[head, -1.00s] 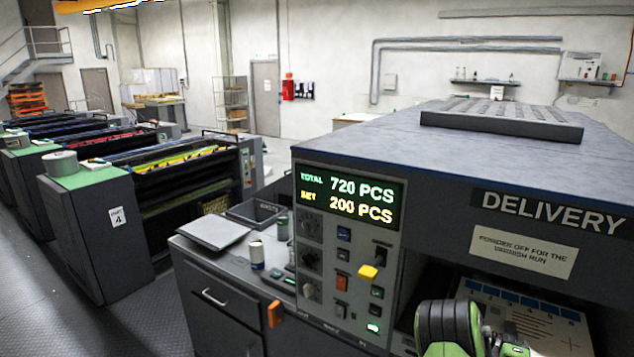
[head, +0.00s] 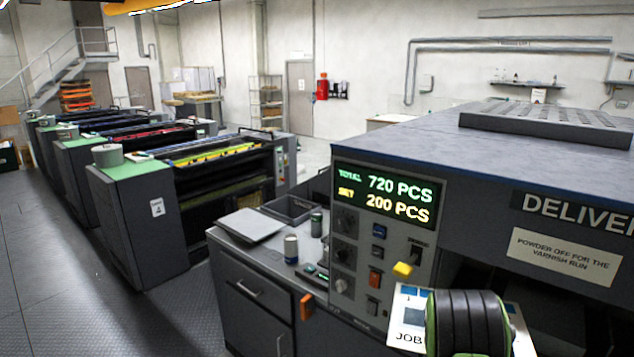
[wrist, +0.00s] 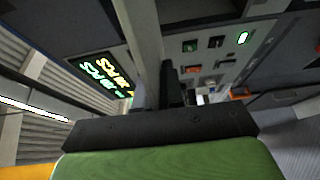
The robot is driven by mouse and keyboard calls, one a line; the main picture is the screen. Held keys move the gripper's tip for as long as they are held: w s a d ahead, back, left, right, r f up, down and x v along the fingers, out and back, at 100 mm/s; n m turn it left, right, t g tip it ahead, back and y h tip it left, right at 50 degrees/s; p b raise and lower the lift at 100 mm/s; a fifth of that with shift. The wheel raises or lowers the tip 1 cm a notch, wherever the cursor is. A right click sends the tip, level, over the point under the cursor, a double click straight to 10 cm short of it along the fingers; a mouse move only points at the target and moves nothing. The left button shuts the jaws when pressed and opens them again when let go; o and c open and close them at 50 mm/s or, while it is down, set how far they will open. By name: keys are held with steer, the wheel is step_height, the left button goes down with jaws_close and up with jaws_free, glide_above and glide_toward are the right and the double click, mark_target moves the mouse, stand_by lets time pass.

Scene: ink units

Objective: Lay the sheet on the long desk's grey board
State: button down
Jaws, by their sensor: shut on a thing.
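The sheet (head: 408,322) is a pale printed page with blue patches and the word JOB, low in the head view at right. Part of it is hidden behind my green and black arm end. My gripper (wrist: 173,80) is shut on the sheet; its two dark fingers show close together in the wrist view. In the head view the fingertips are hidden.
The delivery unit (head: 565,215) with its lit counter panel (head: 385,195) stands close at right. A low cabinet (head: 250,290) left of it bears a flat grey plate (head: 250,225), a tray and cans. Press units (head: 130,220) line the left. Dark floor (head: 45,270) is clear at far left.

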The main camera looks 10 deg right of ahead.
steer(key=w+a+n+y, duration=0.2)
steer(key=w+a+y, duration=0.1)
steer(key=a, duration=0.8)
steer(key=w+a+r+n+t+y, duration=0.1)
steer(key=w+a+y, duration=0.3)
steer(key=a, duration=0.6)
steer(key=shift+a+n, duration=0.35)
steer(key=shift+n, duration=0.45)
steer(key=shift+r, duration=0.1)
step_height(320, 180, down, 4)
steer(key=b, duration=0.4)
